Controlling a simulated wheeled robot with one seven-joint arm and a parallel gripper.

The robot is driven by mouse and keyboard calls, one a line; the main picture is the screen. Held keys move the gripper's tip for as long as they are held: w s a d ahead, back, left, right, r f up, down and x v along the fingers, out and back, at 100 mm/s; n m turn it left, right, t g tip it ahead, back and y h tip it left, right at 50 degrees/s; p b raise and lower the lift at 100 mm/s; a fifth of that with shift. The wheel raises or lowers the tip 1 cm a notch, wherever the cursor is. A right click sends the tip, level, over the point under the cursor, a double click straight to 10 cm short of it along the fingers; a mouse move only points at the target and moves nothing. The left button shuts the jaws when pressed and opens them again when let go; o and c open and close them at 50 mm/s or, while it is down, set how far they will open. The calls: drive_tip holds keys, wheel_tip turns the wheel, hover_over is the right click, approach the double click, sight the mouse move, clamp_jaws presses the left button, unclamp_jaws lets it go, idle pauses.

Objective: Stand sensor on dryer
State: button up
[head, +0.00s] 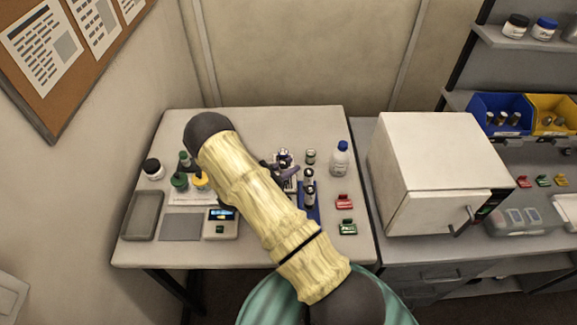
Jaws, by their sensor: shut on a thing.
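The dryer appears to be the white box (432,150) with a front door and handle, on the counter at the right. Its top is bare. My gripper (284,170) is over the middle of the left table, partly hidden by my arm. It is shut on what looks like a small silver-and-dark cylinder (284,156), probably the sensor; its lower end is hard to make out. Similar silver cylinders stand just to the right, one at the back (310,156) and others on a blue rack (312,214). My gripper is well left of the dryer and apart from it.
A white bottle (339,160) stands between the cylinders and the dryer. Red (344,201) and green (347,227) clips lie at the table's right. A scale (221,226), a grey tray (144,214) and several small bottles are at the left.

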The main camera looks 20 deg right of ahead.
drive_tip(key=o, duration=1.1)
drive_tip(key=shift+c, duration=0.2)
drive_tip(key=shift+r, duration=0.1)
drive_tip(key=a+b, duration=0.1)
drive_tip(key=a, duration=0.3)
drive_tip(key=s+a+b, duration=0.1)
drive_tip(key=a+b, duration=0.1)
drive_tip(key=a, duration=0.2)
drive_tip(key=s+a+b, duration=0.1)
drive_tip(key=a+b, duration=0.1)
drive_tip(key=a, duration=0.1)
drive_tip(key=shift+s+a, duration=0.15)
drive_tip(key=shift+a, duration=0.25)
